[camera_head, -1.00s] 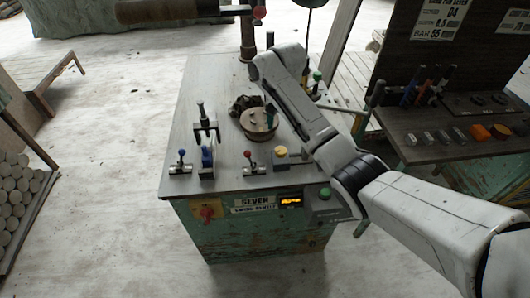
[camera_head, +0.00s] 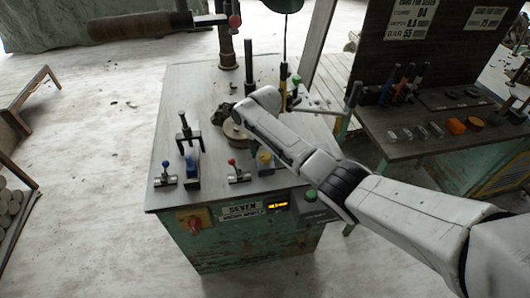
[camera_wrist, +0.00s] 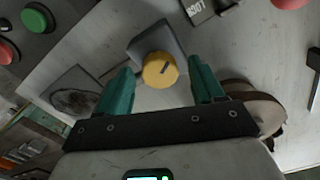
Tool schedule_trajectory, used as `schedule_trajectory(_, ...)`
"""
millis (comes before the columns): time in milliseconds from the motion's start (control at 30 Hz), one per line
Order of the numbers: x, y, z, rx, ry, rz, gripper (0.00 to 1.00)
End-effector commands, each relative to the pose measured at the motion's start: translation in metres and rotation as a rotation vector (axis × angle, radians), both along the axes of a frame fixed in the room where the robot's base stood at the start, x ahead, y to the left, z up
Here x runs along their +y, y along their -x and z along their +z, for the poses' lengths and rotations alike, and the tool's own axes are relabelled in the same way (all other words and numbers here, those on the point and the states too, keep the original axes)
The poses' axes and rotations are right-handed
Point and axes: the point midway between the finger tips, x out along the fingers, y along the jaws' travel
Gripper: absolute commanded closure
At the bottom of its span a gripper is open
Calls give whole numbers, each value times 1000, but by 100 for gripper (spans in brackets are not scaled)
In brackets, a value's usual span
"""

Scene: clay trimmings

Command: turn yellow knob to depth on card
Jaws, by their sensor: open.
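The yellow knob (camera_wrist: 159,71) is round with a dark pointer mark on its face and sits on a grey square base. In the wrist view it lies between and just beyond the green fingertips of my gripper (camera_wrist: 160,68), which is open. I see no clear contact with it. In the head view only a bit of the yellow knob (camera_head: 264,155) shows beside my arm. The card (camera_head: 411,18) on the dark board reads "depth" with what looks like 8.5. The machine's orange display (camera_head: 277,206) is lit, but its digits are too small to read.
A red switch (camera_head: 194,223) is on the front. A side bench (camera_head: 440,140) at the right holds small parts.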

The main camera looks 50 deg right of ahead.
Motion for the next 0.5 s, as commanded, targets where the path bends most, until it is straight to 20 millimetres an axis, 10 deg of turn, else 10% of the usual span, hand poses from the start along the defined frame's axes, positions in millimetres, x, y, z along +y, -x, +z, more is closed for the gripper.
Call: schedule_trajectory(500,0,0,1,0,0,0,72)
